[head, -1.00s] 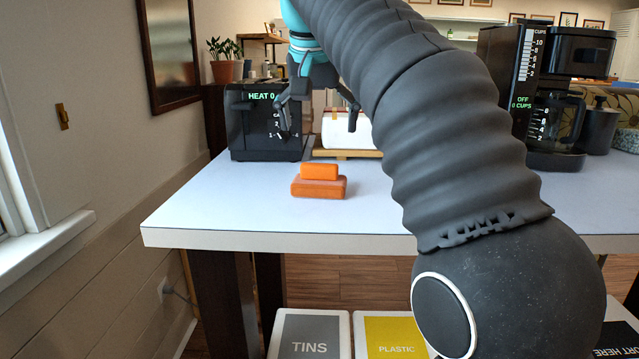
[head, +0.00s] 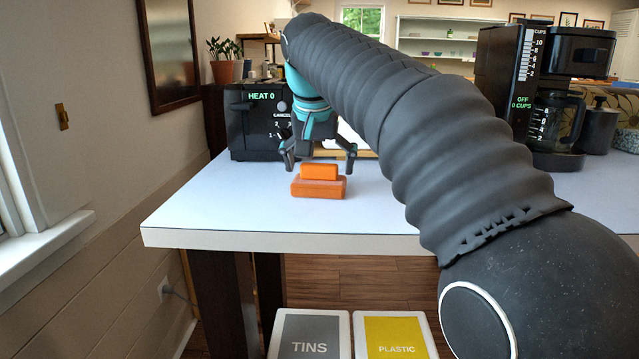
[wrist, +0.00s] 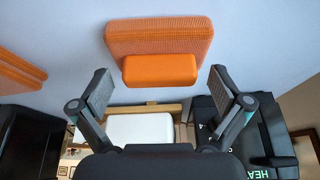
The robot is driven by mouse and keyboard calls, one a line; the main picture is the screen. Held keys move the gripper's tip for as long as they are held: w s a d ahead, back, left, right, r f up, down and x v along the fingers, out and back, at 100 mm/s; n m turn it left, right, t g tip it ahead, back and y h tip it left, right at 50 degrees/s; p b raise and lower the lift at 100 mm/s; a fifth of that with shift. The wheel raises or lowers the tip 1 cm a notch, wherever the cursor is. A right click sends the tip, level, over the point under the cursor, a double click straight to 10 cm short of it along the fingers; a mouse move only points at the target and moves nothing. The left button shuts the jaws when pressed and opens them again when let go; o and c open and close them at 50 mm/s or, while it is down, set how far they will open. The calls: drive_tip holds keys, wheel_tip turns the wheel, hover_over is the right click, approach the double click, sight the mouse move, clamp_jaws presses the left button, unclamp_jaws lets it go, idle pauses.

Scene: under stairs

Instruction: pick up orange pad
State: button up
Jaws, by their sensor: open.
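The orange pad shows as an orange block (head: 319,172) on top of a wider, textured orange slab (head: 319,188), near the left part of the white table. In the wrist view the smooth orange block (wrist: 160,69) lies against the larger ribbed slab (wrist: 158,38). I cannot tell which of the two is the pad. My gripper (head: 320,166) is open and points down just above and behind the block. In the wrist view its fingers (wrist: 160,88) stand apart on either side of the block, touching nothing.
A black toaster-like appliance (head: 252,122) stands behind on the left. A white item on a wooden stand (wrist: 140,128) is close behind my gripper. A coffee maker (head: 555,95) stands at the right. The table's front left (head: 230,205) is clear.

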sight(319, 164)
drive_tip(key=c, duration=1.2)
drive_tip(key=shift+r, duration=0.45)
wheel_tip(319, 164, up, 3)
drive_tip(key=w+d+r, duration=0.1)
drive_tip(key=d+r, duration=0.6)
drive_tip(key=d, duration=0.4)
drive_tip(key=shift+d, duration=0.3)
drive_tip(key=shift+r, duration=0.1)
